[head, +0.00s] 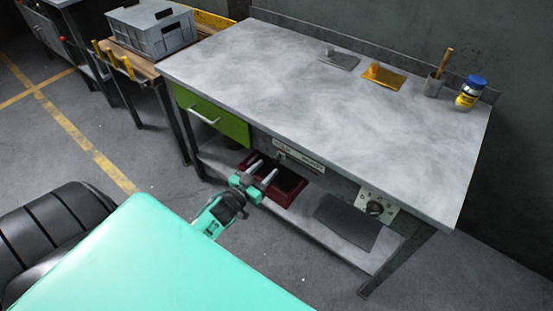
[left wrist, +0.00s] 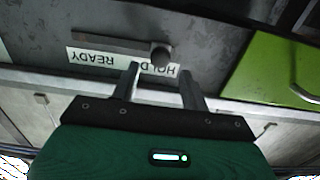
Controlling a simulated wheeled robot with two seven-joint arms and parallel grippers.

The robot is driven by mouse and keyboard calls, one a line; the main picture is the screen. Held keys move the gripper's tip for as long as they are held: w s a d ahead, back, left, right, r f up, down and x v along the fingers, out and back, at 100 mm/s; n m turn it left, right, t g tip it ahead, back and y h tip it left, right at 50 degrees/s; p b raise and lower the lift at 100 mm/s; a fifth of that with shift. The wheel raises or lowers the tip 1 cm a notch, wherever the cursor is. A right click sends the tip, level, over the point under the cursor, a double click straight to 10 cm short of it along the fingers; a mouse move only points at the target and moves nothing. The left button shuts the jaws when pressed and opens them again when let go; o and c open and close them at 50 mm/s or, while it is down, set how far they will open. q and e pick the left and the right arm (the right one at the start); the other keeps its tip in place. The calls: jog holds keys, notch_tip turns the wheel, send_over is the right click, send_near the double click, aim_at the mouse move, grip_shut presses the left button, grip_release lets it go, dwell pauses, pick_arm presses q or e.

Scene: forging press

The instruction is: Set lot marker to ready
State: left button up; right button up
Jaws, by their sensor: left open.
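The lot marker is a lettered plate (head: 298,157) under the front edge of the grey workbench. In the left wrist view the picture is turned over, and the plate reads READY (left wrist: 96,60) on the left and HOLD on the right. A dark bar ends in a round knob (left wrist: 161,55), which stands at the HOLD end. My left gripper (head: 265,170) is in front of the plate in the head view. Its fingers (left wrist: 159,72) are open and empty, with the knob between and just beyond the tips. I cannot tell whether they touch it. My right gripper is not in view.
A green drawer (head: 213,117) is left of the plate, and a dial panel (head: 377,205) is right. A dark red tray (head: 288,190) and a dark mat (head: 347,222) lie on the lower shelf. The benchtop (head: 290,80) is mostly clear.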

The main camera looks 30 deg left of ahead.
aim_at(276, 162)
pick_arm(q)
jog(key=shift+w+d, duration=0.15)
jog(key=shift+w, duration=1.4)
jog(key=shift+w+d, duration=0.1)
jog(key=shift+w, duration=1.45)
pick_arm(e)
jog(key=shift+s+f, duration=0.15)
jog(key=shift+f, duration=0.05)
pick_arm(q)
jog(key=shift+c, duration=0.5)
